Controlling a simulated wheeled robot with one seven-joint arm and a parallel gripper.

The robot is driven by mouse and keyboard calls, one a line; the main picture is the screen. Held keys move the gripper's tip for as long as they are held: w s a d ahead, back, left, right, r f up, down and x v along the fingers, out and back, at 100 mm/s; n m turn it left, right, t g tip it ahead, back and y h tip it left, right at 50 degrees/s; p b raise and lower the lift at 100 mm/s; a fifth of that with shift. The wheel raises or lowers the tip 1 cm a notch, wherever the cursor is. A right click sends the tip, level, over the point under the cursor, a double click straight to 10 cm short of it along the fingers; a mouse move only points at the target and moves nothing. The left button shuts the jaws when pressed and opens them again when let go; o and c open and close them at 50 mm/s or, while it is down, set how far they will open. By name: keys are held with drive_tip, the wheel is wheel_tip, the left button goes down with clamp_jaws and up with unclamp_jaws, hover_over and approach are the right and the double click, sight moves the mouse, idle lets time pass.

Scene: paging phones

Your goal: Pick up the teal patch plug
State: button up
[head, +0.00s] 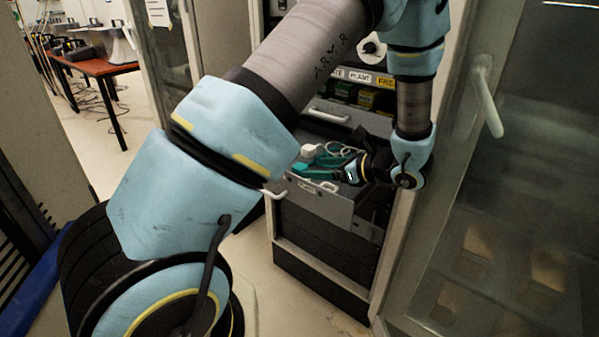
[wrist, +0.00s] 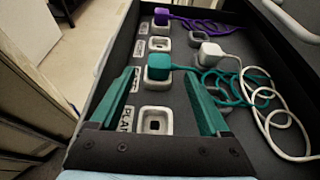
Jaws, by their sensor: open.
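The teal patch plug (wrist: 158,64) sits on a pale square socket in the pulled-out drawer, in the wrist view. Its teal cable runs off to the right and lies in loops on the drawer floor. My gripper (wrist: 160,73) is open, one green finger on each side of the plug in the picture. I see no contact, and cannot tell how far the tips are above it. In the head view my gripper (head: 322,168) is over the drawer, where the plug cannot be made out clearly.
A purple plug (wrist: 161,16) is farther along the socket row. A white plug (wrist: 210,53) with a white cable is to the right. An empty socket (wrist: 155,120) is nearer. The drawer wall (wrist: 108,68) runs along the left. A glass cabinet door (head: 530,190) stands right of my arm.

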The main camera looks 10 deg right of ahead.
sight(305, 168)
drive_tip(key=shift+p+x, duration=1.1)
drive_tip(key=shift+x, duration=1.95)
drive_tip(key=shift+s+f, duration=0.1)
drive_tip(key=shift+c, duration=0.2)
clamp_jaws()
